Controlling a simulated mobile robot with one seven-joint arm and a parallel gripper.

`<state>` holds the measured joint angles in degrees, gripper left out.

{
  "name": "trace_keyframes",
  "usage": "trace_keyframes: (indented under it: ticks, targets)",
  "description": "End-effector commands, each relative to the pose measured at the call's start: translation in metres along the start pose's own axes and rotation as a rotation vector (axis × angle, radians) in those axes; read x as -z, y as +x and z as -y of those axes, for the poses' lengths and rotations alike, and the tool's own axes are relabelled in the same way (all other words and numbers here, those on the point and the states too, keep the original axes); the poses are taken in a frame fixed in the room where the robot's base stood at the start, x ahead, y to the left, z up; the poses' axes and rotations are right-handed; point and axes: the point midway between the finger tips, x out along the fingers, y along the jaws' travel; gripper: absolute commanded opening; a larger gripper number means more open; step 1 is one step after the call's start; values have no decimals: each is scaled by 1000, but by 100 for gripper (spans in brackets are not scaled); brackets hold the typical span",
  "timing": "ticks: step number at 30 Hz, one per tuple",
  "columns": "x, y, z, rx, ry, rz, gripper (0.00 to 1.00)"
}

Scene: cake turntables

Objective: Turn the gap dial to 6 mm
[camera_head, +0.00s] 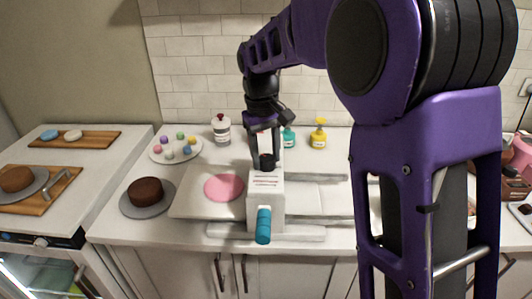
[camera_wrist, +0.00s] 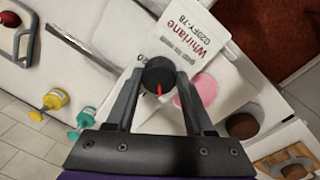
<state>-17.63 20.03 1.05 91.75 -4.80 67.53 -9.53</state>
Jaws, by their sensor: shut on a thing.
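The gap dial (camera_wrist: 159,72) is a round black knob with a red pointer line, on top of a white machine (camera_wrist: 215,50) labelled "Whirlane". In the wrist view the red line points down the picture, toward my gripper's palm. My gripper (camera_wrist: 161,84) has one finger on each side of the dial and is shut on it. In the head view my gripper (camera_head: 265,150) comes down from above onto the dial (camera_head: 267,162) on the white machine (camera_head: 266,187). I cannot read any millimetre marks around the dial.
A teal handle (camera_head: 263,225) sticks out of the machine's front. A pink disc (camera_head: 224,187) lies on the board left of it. A brown cake (camera_head: 146,191) stands further left. A white-and-red bottle (camera_head: 221,130) and a yellow pump bottle (camera_head: 318,134) stand behind.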

Motion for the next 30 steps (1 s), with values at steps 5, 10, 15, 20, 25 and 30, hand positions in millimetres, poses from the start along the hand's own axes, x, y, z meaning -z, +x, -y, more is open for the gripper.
trace_keyframes:
  ticks: [5, 10, 15, 20, 25, 30]
  targets:
    - [0, -1, 0, -1, -28, -5, 0]
    - [1, -1, 0, -2, -35, -6, 0]
    - [1, -1, 0, -2, -33, -6, 0]
    - [1, -1, 0, -1, -33, -6, 71]
    - [0, 0, 0, -1, -32, -4, 83]
    - [0, -1, 0, -1, -32, -4, 83]
